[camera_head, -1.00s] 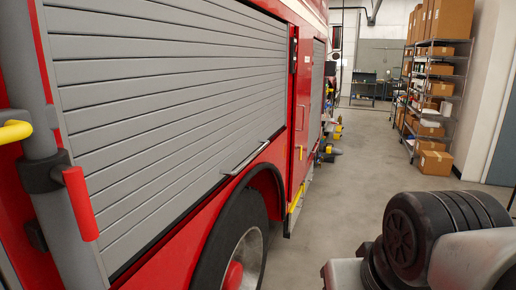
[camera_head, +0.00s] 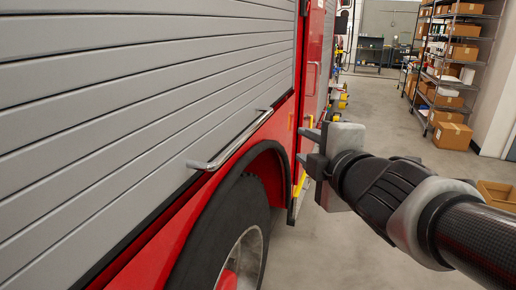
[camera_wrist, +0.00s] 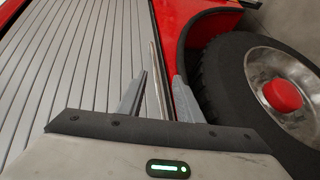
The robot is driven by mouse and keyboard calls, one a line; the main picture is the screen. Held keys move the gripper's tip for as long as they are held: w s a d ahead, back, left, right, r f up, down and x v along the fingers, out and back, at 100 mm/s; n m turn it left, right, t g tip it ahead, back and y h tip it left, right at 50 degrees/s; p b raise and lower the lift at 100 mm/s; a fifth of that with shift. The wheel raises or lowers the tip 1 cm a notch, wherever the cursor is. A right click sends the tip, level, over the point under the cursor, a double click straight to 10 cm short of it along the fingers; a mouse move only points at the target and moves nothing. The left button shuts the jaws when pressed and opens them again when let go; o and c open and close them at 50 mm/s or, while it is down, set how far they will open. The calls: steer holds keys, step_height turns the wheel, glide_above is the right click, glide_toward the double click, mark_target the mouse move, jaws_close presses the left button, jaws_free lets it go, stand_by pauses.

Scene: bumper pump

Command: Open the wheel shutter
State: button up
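The grey slatted wheel shutter (camera_head: 130,100) is down on the side of the red truck, above the wheel. Its metal bar handle (camera_head: 232,142) runs along the bottom edge. My gripper (camera_head: 304,146) is to the right of the handle in the head view, apart from it, with its two fingers spread and empty. In the wrist view my gripper (camera_wrist: 158,95) points toward the truck's side. The handle (camera_wrist: 157,75) shows as a thin bar in line with the gap between the fingers, beyond them. The shutter (camera_wrist: 85,55) fills the left of that view.
The black tyre with a red hub (camera_head: 232,235) sits below the handle under the wheel arch. A shelf rack with cardboard boxes (camera_head: 452,75) stands at the right wall. An open box (camera_head: 497,194) is near my arm. The floor alongside the truck is clear.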

steer(key=a+f+n+y, duration=0.1)
steer(key=a+n+y, duration=0.2)
steer(key=a+n, duration=0.1)
steer(key=n+p, duration=0.1)
steer(key=p, duration=0.4)
glide_toward(250, 134)
steer(key=x, duration=1.1)
steer(key=shift+w+f, duration=0.1)
steer(key=shift+w, duration=0.05)
jaws_close()
